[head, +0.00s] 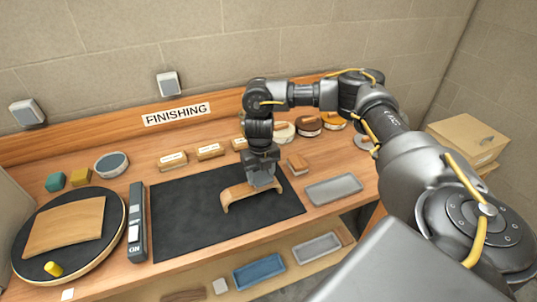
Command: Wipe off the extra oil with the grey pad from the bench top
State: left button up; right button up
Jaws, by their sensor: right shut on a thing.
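A small bent-wood bench (240,195) stands on the black mat (185,215), with its curved end toward the left. My right gripper (262,175) reaches down over the right part of its top. It is shut on a light grey piece (265,182) that looks like the grey pad, mostly hidden by the fingers. The pad appears at or just above the wood; contact is unclear. I cannot make out any oil film on the wood at this size. My left gripper is out of view.
A grey tray (333,188) lies right of the mat, near a small brown block (297,164). Several tins and labelled blocks line the back. A turntable (115,240) with a wooden panel (65,226) and a black ON device (137,225) stand left. The mat's left part is clear.

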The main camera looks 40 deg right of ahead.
jog(key=shift+s+d, duration=0.2)
jog(key=shift+d, duration=0.6)
notch_tip(320, 180, up, 3)
jog(key=shift+d+f+p, duration=0.15)
jog(key=shift+p, duration=0.8)
jog(key=shift+r+p, duration=0.9)
jog(key=shift+p, duration=0.2)
notch_tip(320, 180, up, 4)
jog(key=p, duration=0.3)
jog(key=shift+f+p, duration=0.2)
jog(key=shift+p, duration=0.2)
jog(key=shift+f, duration=0.1)
